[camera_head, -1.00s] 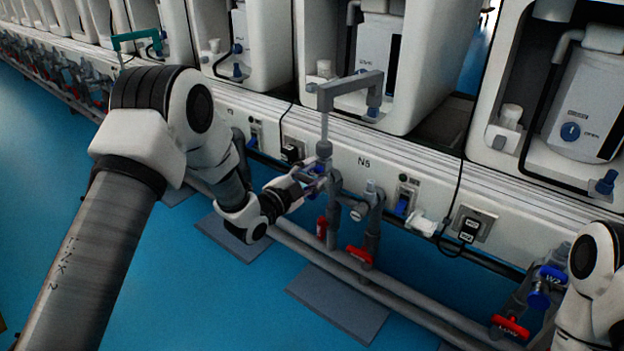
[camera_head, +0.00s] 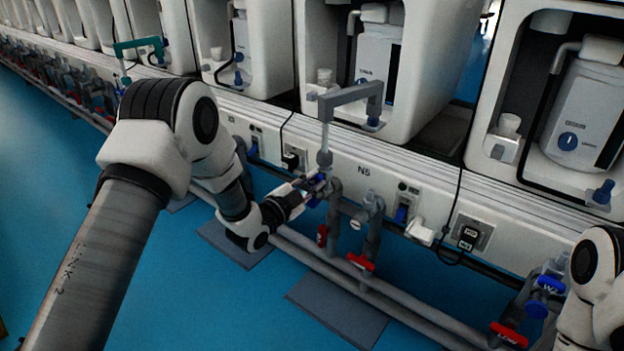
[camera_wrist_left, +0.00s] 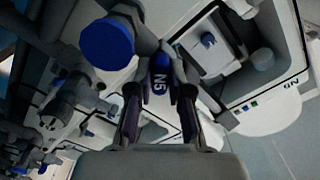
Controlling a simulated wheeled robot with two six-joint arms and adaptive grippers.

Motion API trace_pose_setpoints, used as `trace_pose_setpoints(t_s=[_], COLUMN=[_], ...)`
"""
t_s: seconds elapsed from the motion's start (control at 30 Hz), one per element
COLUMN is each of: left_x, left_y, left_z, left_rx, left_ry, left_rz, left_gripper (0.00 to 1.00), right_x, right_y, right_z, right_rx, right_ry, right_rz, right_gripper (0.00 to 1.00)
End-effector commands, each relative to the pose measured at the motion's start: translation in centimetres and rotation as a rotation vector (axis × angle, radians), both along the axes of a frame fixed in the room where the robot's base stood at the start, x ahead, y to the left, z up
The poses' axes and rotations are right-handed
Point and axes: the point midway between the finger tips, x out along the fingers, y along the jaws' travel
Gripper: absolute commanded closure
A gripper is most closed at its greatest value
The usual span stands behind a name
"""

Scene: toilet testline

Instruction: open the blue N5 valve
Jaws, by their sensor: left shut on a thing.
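The blue N5 valve handle (camera_wrist_left: 160,82) shows in the left wrist view with its white label, between my two finger pads. In the head view the blue handle (camera_head: 315,200) is small and partly hidden by my fingers, on the grey pipe below the N5 panel label (camera_head: 365,170). My left gripper (camera_head: 318,184) is at this valve, and in the wrist view its fingers (camera_wrist_left: 160,102) are shut on the handle, one on each side. The handle's exact angle is hard to tell. My right arm shows at the right edge of the head view; its gripper is out of frame.
A grey angled pipe (camera_head: 348,97) rises above the valve. Red valve handles (camera_head: 360,262) sit lower on the pipework. A round blue cap (camera_wrist_left: 106,43) is close to my left fingers. White toilet units (camera_head: 375,60) stand behind. The blue floor in front is mostly clear.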

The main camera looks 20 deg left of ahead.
Motion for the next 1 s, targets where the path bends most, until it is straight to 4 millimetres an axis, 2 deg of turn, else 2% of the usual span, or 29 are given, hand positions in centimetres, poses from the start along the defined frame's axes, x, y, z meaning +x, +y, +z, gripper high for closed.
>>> trace_pose_setpoints(t_s=[0.5,0.8,1.0], left_x=[0.0,0.0,0.0], left_y=[0.0,-0.1,-0.1], left_z=[0.3,0.2,0.0], left_rx=[-0.423,-0.644,-0.733], left_ry=[0.157,0.235,0.268], left_rz=[0.0,0.0,0.0], left_gripper=[1.0,1.0,1.0], right_x=[0.0,0.0,0.0], right_y=[0.0,0.0,0.0], right_z=[4.5,6.1,6.6], right_rx=[0.0,0.0,0.0], right_ry=[0.0,0.0,0.0], right_rz=[0.0,0.0,0.0], right_gripper=[0.45,0.45,0.45])
